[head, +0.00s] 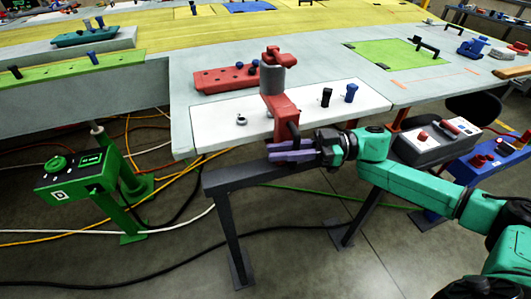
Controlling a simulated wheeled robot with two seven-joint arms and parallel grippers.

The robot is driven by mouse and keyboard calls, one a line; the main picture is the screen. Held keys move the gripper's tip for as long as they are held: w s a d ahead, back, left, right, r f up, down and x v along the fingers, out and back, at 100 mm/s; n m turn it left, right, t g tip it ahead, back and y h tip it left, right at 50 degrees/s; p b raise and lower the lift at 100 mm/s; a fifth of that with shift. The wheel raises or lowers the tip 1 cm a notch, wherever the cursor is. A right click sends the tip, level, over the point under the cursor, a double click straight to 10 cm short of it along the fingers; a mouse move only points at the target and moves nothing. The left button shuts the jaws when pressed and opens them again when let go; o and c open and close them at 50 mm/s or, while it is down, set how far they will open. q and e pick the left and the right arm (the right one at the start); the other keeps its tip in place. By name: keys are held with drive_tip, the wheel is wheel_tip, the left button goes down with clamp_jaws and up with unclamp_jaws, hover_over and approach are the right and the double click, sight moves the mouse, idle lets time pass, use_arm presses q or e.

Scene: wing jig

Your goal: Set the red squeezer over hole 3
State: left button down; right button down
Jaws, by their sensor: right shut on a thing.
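The red squeezer (284,104) has a red head, a grey cylinder and a red lower body. It stands roughly upright at the white strip (215,128) near the panel's front edge. Its foot overlaps the strip in the picture; I cannot tell whether it touches. My right gripper (283,150), with purple fingers, is shut on the squeezer's dark lower handle, just off the front edge. A small ring-like fitting (241,118) shows on the strip left of the squeezer. No hole numbers are readable, so hole 3 cannot be identified. My left gripper is out of view.
A black peg (327,97) and a blue peg (351,92) stand on the strip right of the squeezer. A red block (222,80) with pegs lies behind. A grey control box (436,141) stands right. A green pedestal (75,175) and cables are at left.

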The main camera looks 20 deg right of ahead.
drive_tip(key=shift+d, duration=0.1)
drive_tip(key=c, duration=1.1)
unclamp_jaws()
drive_tip(key=shift+a+r, duration=0.1)
drive_tip(key=shift+a, duration=0.1)
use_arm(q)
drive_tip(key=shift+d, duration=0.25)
use_arm(e)
drive_tip(key=shift+d, duration=0.1)
